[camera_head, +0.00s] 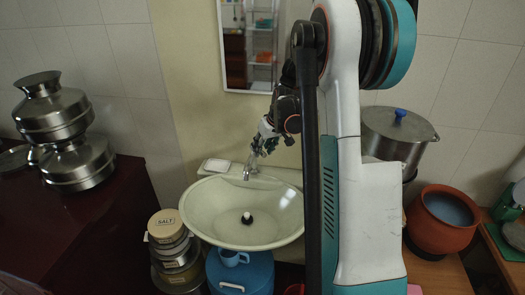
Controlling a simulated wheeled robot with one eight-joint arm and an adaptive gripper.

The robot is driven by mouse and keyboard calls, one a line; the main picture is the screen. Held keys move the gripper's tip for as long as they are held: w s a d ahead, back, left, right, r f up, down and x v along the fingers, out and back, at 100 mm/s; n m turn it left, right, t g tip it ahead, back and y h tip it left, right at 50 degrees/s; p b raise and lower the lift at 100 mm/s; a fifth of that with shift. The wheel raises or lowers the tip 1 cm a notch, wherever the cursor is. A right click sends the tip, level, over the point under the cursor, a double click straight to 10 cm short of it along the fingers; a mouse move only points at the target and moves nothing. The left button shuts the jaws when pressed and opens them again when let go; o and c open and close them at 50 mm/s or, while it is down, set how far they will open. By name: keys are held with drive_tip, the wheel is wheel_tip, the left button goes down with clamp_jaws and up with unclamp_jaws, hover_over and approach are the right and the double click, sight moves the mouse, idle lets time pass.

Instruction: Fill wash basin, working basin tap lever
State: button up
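The pale wash basin (200,208) is mounted at the wall in the middle of the view. A dark drain with a light centre (247,218) shows at its bottom, and I see no clear water in the bowl. The basin tap (248,172) stands at the back rim. My gripper (258,150) is just above the tap, pointing down at it. The gripper is small here and overlaps the tap's top, so its lever is hard to make out. I cannot tell whether the fingers touch it or are open. My arm hides the basin's right side.
A soap dish (215,166) sits on the back rim left of the tap. A mirror (248,45) hangs above. Stacked tins (172,248) and a blue container (240,275) stand below. Steel pots (65,125) are left; a lidded pot (398,135) and clay pot (440,222) are right.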

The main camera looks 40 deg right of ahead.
drive_tip(key=shift+w+f, duration=0.15)
drive_tip(key=shift+f, duration=0.2)
drive_tip(key=shift+c, duration=0.2)
clamp_jaws()
drive_tip(key=shift+a, duration=0.15)
drive_tip(key=shift+w+a+m+h+b, duration=0.1)
drive_tip(key=shift+a+m+h+b, duration=0.2)
drive_tip(key=shift+m, duration=0.5)
drive_tip(key=shift+w+a+m+h+b, duration=0.1)
drive_tip(key=shift+a+m+h, duration=0.2)
drive_tip(key=shift+a+m, duration=0.35)
drive_tip(key=shift+d, duration=0.2)
drive_tip(key=shift+o, duration=0.2)
unclamp_jaws()
